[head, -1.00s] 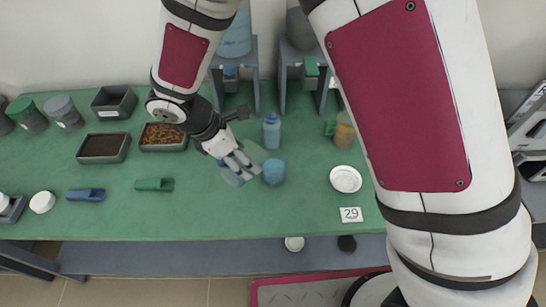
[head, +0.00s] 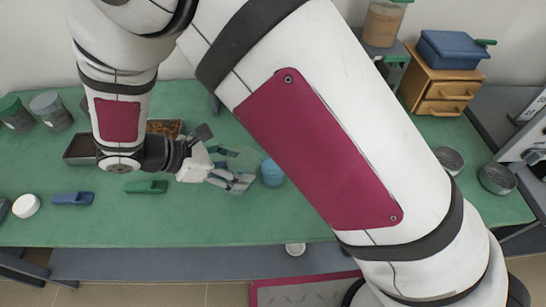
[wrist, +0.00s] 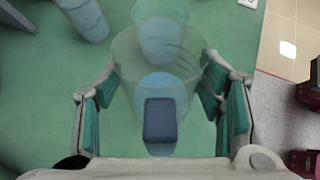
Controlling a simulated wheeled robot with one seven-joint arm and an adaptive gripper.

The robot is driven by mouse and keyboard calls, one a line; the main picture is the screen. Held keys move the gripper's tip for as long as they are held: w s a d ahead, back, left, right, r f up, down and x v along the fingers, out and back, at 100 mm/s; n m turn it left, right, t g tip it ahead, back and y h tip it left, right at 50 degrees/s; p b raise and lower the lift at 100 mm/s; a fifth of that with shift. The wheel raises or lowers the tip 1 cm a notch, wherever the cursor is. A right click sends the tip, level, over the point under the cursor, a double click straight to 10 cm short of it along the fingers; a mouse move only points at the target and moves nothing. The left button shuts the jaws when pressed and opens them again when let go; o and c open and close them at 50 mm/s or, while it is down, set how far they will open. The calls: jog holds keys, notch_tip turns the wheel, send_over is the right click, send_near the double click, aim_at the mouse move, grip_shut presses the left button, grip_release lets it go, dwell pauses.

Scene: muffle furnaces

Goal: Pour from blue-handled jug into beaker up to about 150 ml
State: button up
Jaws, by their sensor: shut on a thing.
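The clear jug (wrist: 128,62) with a dark blue handle (wrist: 165,120) is between my gripper's fingers (wrist: 160,108) in the wrist view. Blue liquid shows low in it. My gripper (head: 235,183) is shut on the jug and is over the green bench in the head view. The jug's clear body (head: 243,157) shows faintly there. A beaker (head: 272,172) with blue contents stands just right of the gripper. It also shows beyond the jug in the wrist view (wrist: 158,30), partly overlapped by it. I cannot read its level or tell whether liquid is flowing.
A green block (head: 146,187), a blue block (head: 73,198) and a white round dish (head: 26,206) lie at left. A tray of brown granules (head: 165,128) is behind the arm. My upper arm hides the bench's middle right. A blue bottle (wrist: 85,15) stands beyond the jug.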

jog(key=shift+s, duration=0.1)
jog(key=shift+a+f+t+h+b, duration=0.2)
jog(key=shift+f+t+h+b, duration=0.2)
jog(key=shift+f+h+b, duration=0.55)
jog(key=shift+h+b, duration=0.35)
jog(key=shift+h, duration=0.3)
jog(key=shift+r, duration=0.1)
jog(key=shift+r+p, duration=1.45)
jog(key=shift+r, duration=1)
